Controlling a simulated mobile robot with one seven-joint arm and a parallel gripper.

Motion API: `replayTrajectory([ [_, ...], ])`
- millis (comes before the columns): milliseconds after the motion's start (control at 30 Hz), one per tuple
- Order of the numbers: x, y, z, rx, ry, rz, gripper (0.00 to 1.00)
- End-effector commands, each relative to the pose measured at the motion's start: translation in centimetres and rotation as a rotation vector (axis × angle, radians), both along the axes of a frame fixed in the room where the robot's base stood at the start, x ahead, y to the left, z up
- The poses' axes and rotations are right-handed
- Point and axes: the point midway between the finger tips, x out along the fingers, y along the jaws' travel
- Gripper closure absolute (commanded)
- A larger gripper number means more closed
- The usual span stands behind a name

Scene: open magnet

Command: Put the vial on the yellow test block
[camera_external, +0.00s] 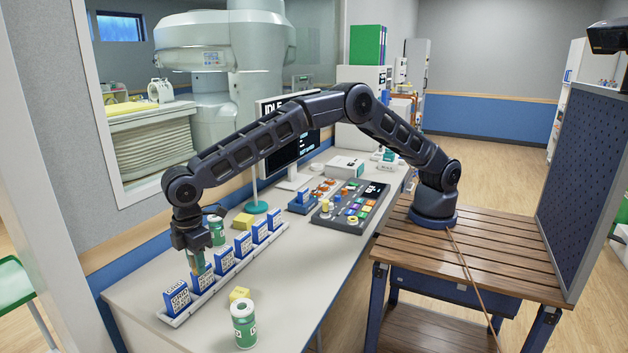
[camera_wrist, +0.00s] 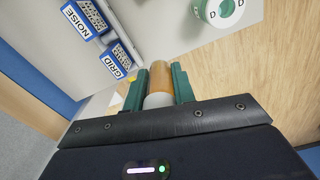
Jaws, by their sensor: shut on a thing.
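My gripper (camera_external: 197,264) hangs low over the rack of blue cards at the table's left. In the wrist view my gripper (camera_wrist: 159,88) has its green fingers closed on an amber vial (camera_wrist: 161,76) with a pale end toward the palm. The vial is hard to make out in the external view. Two yellow blocks stand on the table: one (camera_external: 239,294) in front of the rack, near a green-and-white jar, and one (camera_external: 243,221) behind the rack. I cannot tell which is the test block. A small yellow patch shows beside the left finger in the wrist view.
A white rack (camera_external: 176,320) holds several upright blue cards (camera_external: 177,300), close to my gripper. Green-and-white jars stand in front (camera_external: 244,328) and behind (camera_external: 217,232). A dark panel (camera_external: 347,208) with coloured pieces and a monitor are farther back. The front right tabletop is clear.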

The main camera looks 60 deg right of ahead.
Motion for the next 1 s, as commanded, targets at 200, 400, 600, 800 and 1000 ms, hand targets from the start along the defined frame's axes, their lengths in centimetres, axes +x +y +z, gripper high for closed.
replayTrajectory([
  [200,-0.2,-3.5,2.2,0.001,0.002,-0.031,0.97],
  [400,-0.9,-7.6,3.9,0.002,0.001,-0.065,0.97],
  [600,-1.7,-10.5,4.9,0.001,0.001,-0.086,0.97],
  [800,-2.1,-11.6,4.4,-0.002,0.001,-0.094,0.97],
  [1000,-2.1,-11.6,0.6,-0.003,0.002,-0.094,0.97],
])
